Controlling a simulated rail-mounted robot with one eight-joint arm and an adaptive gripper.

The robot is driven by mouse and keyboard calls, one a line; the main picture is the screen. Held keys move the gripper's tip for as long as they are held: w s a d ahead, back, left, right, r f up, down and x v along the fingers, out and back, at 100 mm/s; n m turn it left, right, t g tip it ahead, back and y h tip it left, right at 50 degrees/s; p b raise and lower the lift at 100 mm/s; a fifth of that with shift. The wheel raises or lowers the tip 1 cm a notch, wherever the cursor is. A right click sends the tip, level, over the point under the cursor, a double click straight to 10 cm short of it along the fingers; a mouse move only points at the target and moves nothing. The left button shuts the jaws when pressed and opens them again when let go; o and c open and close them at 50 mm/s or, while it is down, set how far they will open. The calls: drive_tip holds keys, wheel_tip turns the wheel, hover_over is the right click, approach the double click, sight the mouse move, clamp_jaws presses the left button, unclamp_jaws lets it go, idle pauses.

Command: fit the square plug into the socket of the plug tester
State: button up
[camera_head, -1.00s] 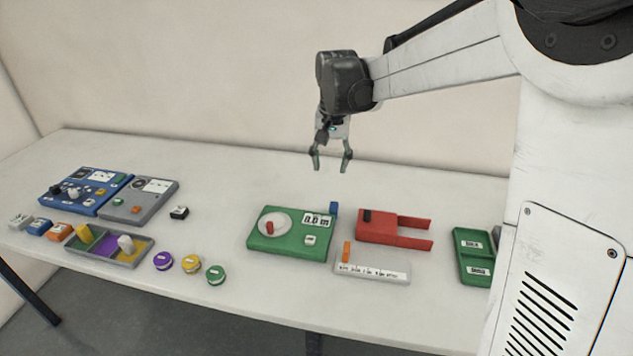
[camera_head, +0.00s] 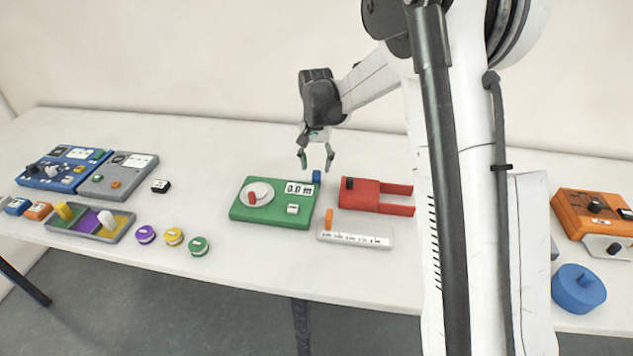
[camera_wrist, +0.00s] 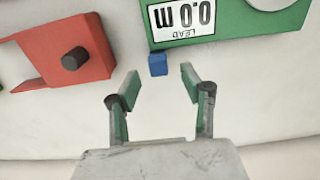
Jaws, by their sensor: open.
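My gripper (camera_head: 316,167) is open and empty above the back of the table, behind the green device. In the wrist view its two fingers (camera_wrist: 160,86) stand apart, with a small blue block (camera_wrist: 157,65) between and just beyond the tips. That block (camera_head: 316,177) sits at the green device's back right corner. I cannot tell for sure which thing is the plug tester or the square plug. A grey panel (camera_head: 103,183) with a white display and a small orange part stands at left. A small black block (camera_head: 160,186) with a white label lies beside it.
The green device (camera_head: 240,212) reads 0.0 m. A red forked block (camera_head: 365,197) and a pale labelled strip (camera_head: 375,239) are right of it. A blue panel (camera_head: 45,183), a compartment tray (camera_head: 122,231) and round pucks (camera_head: 198,246) are left. An orange device (camera_head: 580,215) and blue cylinder (camera_head: 578,288) stand right.

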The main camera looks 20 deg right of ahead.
sight(316, 172)
drive_tip(key=shift+s+f, duration=0.15)
drive_tip(key=shift+f, duration=2.85)
clamp_jaws()
